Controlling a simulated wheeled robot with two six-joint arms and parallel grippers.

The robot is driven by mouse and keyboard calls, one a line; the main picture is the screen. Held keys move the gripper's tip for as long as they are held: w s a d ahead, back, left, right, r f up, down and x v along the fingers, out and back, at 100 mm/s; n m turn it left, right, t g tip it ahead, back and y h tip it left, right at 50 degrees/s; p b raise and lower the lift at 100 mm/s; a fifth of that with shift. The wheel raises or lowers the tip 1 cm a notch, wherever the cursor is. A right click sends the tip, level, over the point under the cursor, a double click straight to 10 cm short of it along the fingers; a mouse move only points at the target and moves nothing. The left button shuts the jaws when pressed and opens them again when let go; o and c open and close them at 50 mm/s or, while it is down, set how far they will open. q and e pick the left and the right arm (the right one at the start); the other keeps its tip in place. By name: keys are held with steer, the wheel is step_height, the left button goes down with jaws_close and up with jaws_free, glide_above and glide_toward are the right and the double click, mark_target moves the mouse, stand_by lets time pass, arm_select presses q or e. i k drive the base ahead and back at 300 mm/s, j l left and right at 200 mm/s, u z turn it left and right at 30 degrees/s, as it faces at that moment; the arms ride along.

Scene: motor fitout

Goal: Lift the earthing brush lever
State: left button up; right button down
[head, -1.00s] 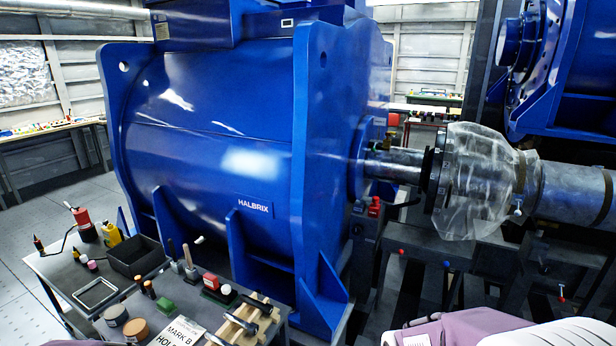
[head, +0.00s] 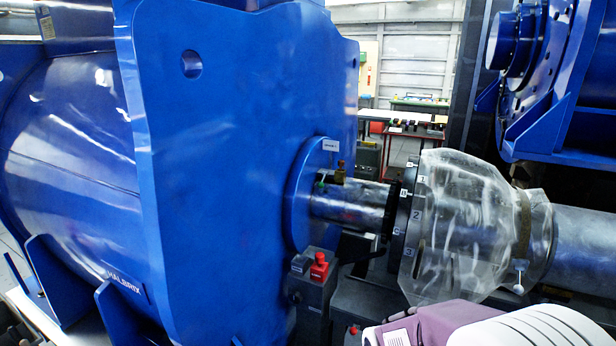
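A small brass-coloured fitting (head: 340,171) stands above the steel shaft (head: 350,206) where it leaves the blue motor (head: 230,130). A small green part (head: 320,187) sits beside it, close to the shaft. These may be the earthing brush and its lever, but they are too small to tell. A purple and white part of my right arm crosses the bottom right corner. Neither gripper is in view.
A grey box (head: 313,290) with a red knob (head: 319,266) stands below the shaft. A coupling flange (head: 401,215) with numbered tags and a clear plastic wrap (head: 465,230) lie to the right. A workbench (head: 415,116) stands behind.

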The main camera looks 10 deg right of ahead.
mark_target(321, 185)
steer(key=i+l, duration=1.1)
